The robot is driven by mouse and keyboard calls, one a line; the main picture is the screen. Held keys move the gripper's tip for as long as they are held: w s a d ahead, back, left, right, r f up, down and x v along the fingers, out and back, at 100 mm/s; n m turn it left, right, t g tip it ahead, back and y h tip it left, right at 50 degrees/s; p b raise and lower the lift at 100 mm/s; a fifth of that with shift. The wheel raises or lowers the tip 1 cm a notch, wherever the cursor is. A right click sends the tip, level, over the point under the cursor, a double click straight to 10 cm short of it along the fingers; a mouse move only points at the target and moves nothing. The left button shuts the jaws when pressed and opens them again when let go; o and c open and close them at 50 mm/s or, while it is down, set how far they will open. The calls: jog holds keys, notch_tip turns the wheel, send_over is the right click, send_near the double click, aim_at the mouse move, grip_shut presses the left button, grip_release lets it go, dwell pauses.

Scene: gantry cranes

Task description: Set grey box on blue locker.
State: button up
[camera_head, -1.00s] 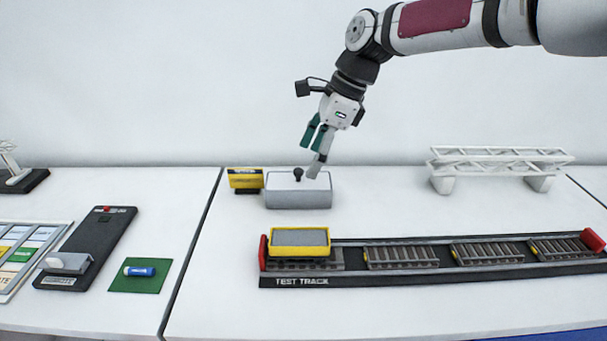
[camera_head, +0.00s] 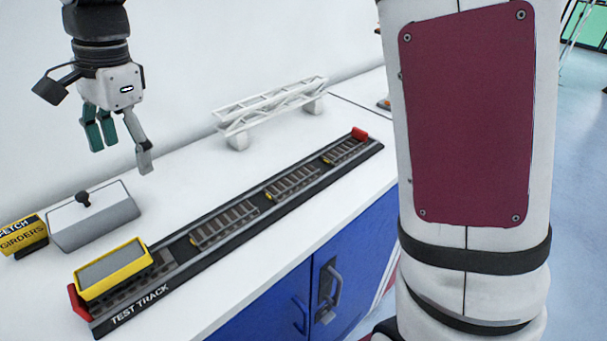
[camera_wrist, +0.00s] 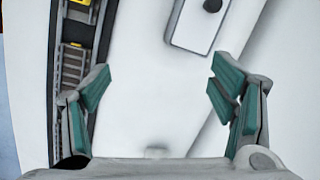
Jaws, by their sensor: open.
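The grey box (camera_head: 98,222) has a black knob on top and stands on the white counter, at the lower left of the head view. It also shows at the top of the wrist view (camera_wrist: 190,30), partly cut off. My gripper (camera_head: 120,148) is open and empty, up and to the right of the box and apart from it. In the wrist view its green-padded fingers (camera_wrist: 160,85) are spread over bare counter. A blue locker front (camera_head: 285,308) with doors and handles shows below the counter's front edge; its lower part is cut off.
A yellow girders box (camera_head: 22,238) stands left of the grey box. A test track (camera_head: 235,228) with a yellow wagon (camera_head: 112,268) runs along the counter front. A white lattice girder (camera_head: 270,105) stands behind it.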

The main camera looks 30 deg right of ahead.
jog(key=s+d+r+n+t+h, duration=0.1)
jog(key=s+d+n+t, duration=0.3)
jog(key=s+d+n, duration=0.7)
jog(key=s+d+h, duration=0.1)
jog(key=s+d, duration=1)
jog(key=d, duration=0.1)
jog(key=shift+s+d+t, duration=0.2)
jog(key=shift+d+t, duration=0.2)
